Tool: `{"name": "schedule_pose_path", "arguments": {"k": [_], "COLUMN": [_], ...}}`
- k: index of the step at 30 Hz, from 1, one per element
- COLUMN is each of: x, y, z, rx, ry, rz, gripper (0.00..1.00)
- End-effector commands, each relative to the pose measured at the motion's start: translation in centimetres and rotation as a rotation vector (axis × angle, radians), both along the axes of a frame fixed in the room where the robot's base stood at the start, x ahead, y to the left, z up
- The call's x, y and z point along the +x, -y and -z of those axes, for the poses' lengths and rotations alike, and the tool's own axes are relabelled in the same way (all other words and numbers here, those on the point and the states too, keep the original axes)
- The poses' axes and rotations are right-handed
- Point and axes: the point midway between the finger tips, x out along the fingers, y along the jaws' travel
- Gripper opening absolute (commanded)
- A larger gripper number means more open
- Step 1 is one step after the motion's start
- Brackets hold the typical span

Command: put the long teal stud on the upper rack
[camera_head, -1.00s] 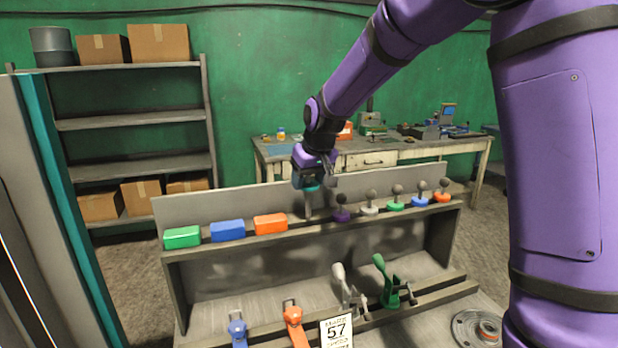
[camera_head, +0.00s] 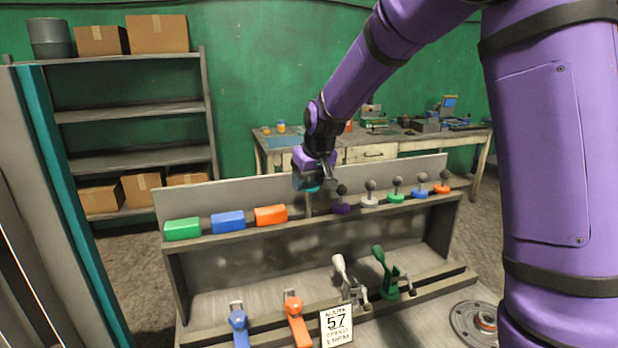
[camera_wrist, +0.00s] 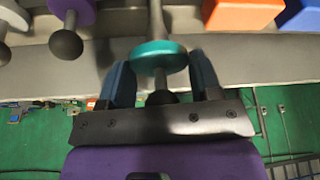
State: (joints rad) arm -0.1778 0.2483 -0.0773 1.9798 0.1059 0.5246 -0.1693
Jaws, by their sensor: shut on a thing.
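The long teal stud (camera_wrist: 160,57) is between the fingers of my gripper (camera_wrist: 162,82). In the wrist view its teal disc sits between the fingertips, its dark ball end is near the palm, and its grey stem points away toward the rack. In the head view my gripper (camera_head: 311,186) is over the upper rack (camera_head: 300,225), between the orange block and the purple stud. The stud's pale stem (camera_head: 308,204) hangs down, roughly upright, at the ledge. I cannot tell whether its tip is in a hole or just above.
On the upper rack are green (camera_head: 182,229), blue (camera_head: 228,222) and orange (camera_head: 270,215) blocks to the left. A purple stud (camera_head: 341,206) and several other studs stand to the right. Clamps (camera_head: 392,278) and a "57" sign (camera_head: 336,326) are on the lower level.

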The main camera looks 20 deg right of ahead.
Motion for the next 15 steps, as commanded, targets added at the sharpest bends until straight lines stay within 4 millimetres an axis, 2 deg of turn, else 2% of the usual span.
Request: {"name": "schedule_pose_path", "arguments": {"k": [15], "x": [0.0], "y": [0.0], "z": [1.3], "rx": [0.000], "ry": [0.000], "rz": [0.000], "gripper": [0.30]}}
